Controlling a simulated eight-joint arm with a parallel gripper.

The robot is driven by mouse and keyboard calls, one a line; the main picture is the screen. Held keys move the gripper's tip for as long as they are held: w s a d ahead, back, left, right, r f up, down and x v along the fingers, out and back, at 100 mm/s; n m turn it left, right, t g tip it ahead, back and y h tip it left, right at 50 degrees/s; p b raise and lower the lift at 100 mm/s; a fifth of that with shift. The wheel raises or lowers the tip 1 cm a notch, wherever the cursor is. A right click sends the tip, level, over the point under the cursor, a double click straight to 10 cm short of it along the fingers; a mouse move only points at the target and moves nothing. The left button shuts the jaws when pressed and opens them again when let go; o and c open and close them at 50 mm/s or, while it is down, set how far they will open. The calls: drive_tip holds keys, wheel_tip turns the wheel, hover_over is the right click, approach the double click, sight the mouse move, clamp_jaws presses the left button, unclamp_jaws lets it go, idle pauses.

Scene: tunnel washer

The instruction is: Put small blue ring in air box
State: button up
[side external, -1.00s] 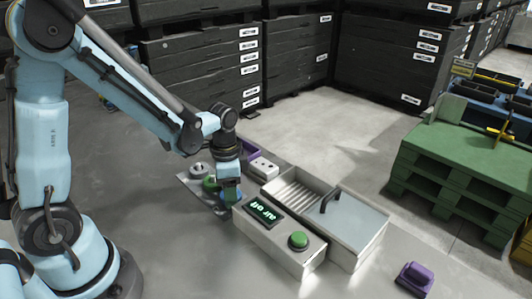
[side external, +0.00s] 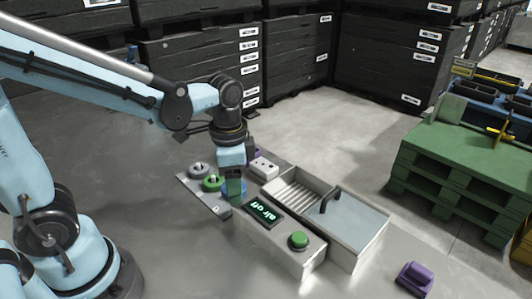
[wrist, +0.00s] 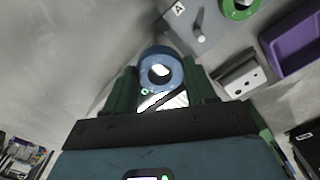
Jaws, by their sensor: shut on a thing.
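My gripper (side external: 235,186) is shut on the small blue ring (wrist: 176,70), which sits between the green fingertips in the wrist view. In the side view the ring is mostly hidden by the fingers. The gripper is beside the grey peg plate (side external: 195,190), left of the air box. A bare peg (wrist: 199,30) beside the letter A shows in the wrist view. The air box (side external: 362,247) is a pale metal box with a ribbed floor showing at its left part. A grey-blue lid panel (side external: 350,220) with a black handle (side external: 329,197) covers its right part.
A control box with a green button (side external: 298,240) and a display reading "air off" (side external: 263,210) stands along the air box's front. A green ring (side external: 212,183) and a grey ring (side external: 199,170) sit on the plate. A white block (side external: 264,169) stands behind.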

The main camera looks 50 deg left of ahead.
drive_tip(key=s+d+r, duration=0.2)
drive_tip(key=d+r, duration=0.1)
drive_tip(key=d, duration=0.2)
drive_tip(key=w, duration=0.2)
drive_tip(key=w+r, duration=0.1)
drive_tip(key=w, duration=0.1)
drive_tip(key=w+d, duration=0.1)
drive_tip(key=w, duration=0.1)
drive_tip(key=shift+r, duration=0.3)
drive_tip(key=w+d, duration=0.1)
drive_tip(key=w, duration=0.7)
drive_tip(key=shift+w+f, duration=0.2)
drive_tip(key=shift+f, duration=1.5)
drive_tip(key=shift+w+f, duration=0.15)
drive_tip(key=shift+f, duration=1.5)
drive_tip(key=shift+f, duration=0.7)
drive_tip(key=shift+f, duration=0.35)
drive_tip(key=shift+f, duration=0.65)
